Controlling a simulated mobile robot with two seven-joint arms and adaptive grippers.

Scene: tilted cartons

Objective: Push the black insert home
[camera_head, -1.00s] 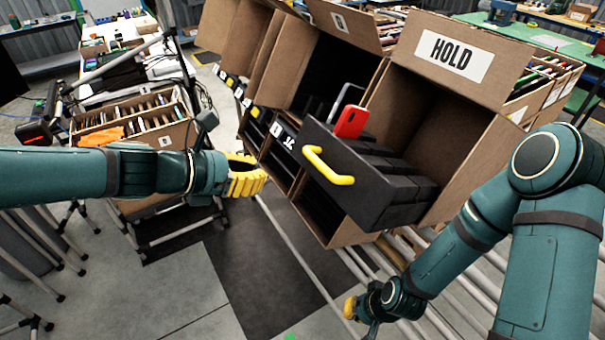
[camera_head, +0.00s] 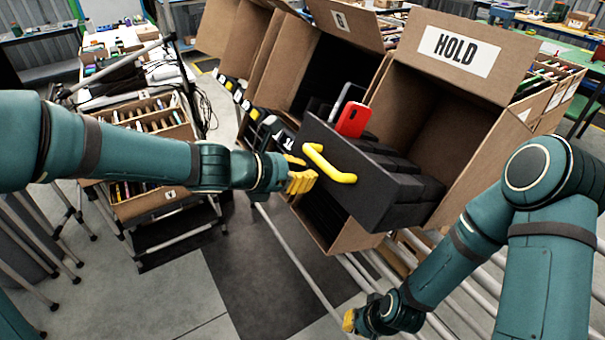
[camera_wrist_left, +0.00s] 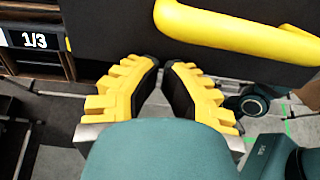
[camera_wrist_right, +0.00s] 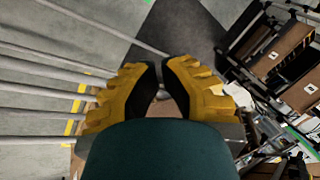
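The black insert (camera_head: 350,185) is tilted and sticks out of the carton marked HOLD (camera_head: 440,125). Its front panel has a yellow handle (camera_head: 328,165). A red item (camera_head: 353,121) and a grey-framed item (camera_head: 346,100) stand up at its upper edge. My left gripper (camera_head: 303,178) is near the left end of the handle. In the left wrist view the fingertips (camera_wrist_left: 160,63) are nearly together with nothing between them, and the handle (camera_wrist_left: 235,40) is ahead and to the right. I cannot tell whether they touch the panel. My right gripper (camera_head: 348,320) is low, away from the insert, its fingertips (camera_wrist_right: 161,65) nearly together and empty.
More tilted cartons (camera_head: 325,70) stand to the left of the HOLD carton. Metal rollers (camera_head: 355,270) run beneath them. A cart with a carton of goods (camera_head: 150,195) is at the left. Open floor (camera_head: 260,265) lies in front.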

